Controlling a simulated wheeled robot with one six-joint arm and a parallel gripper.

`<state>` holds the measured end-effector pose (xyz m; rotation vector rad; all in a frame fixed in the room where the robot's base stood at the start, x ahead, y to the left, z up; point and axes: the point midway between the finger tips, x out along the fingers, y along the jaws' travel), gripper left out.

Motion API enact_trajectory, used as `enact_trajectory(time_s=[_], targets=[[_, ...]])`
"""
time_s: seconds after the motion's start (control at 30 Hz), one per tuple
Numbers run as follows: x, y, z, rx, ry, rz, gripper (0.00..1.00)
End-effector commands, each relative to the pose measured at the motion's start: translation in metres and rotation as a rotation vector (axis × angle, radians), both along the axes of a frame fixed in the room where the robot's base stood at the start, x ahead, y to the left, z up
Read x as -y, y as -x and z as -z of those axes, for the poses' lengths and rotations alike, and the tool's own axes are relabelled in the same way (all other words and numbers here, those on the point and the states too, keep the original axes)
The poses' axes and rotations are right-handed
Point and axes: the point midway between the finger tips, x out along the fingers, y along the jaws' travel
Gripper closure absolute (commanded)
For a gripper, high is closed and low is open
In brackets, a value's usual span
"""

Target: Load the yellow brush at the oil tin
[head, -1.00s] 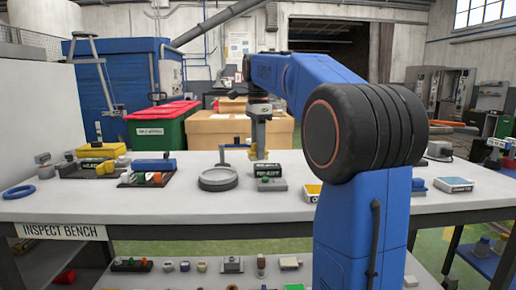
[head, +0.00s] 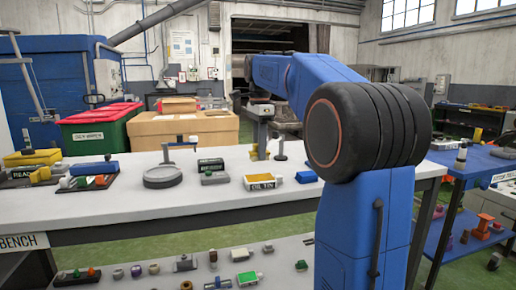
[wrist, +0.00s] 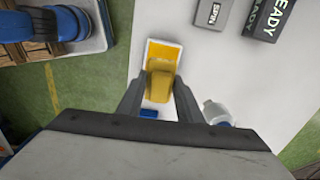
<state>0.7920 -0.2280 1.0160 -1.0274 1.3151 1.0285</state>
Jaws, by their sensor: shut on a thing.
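The yellow brush (wrist: 160,82) is between the two fingers of my gripper (wrist: 158,98), which is shut on it, in the wrist view. Beyond the brush lies the oil tin, a shallow white-rimmed tray with a yellow-orange inside (wrist: 164,50). The brush overlaps the tin in this view and hides part of it; I cannot tell whether they touch. In the head view the oil tin (head: 260,182) sits on the white bench with its label facing me. The brush is not clear there.
A small blue block (head: 306,177) lies right of the tin. A dark labelled block (head: 210,165) and a round grey ring stand (head: 163,176) are to its left. A pale bottle-like thing (wrist: 216,112) is beside my gripper. A blue table (head: 470,165) stands at right.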

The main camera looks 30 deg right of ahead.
Motion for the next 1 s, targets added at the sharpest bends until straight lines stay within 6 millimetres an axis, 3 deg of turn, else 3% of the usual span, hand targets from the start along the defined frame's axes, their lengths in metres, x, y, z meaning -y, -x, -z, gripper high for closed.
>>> enact_trajectory(time_s=[0.6,1.0], targets=[[0.0,0.0,0.049,0.0,0.0,0.0,0.86],[0.0,0.0,0.057,0.001,0.0,0.0,0.86]])
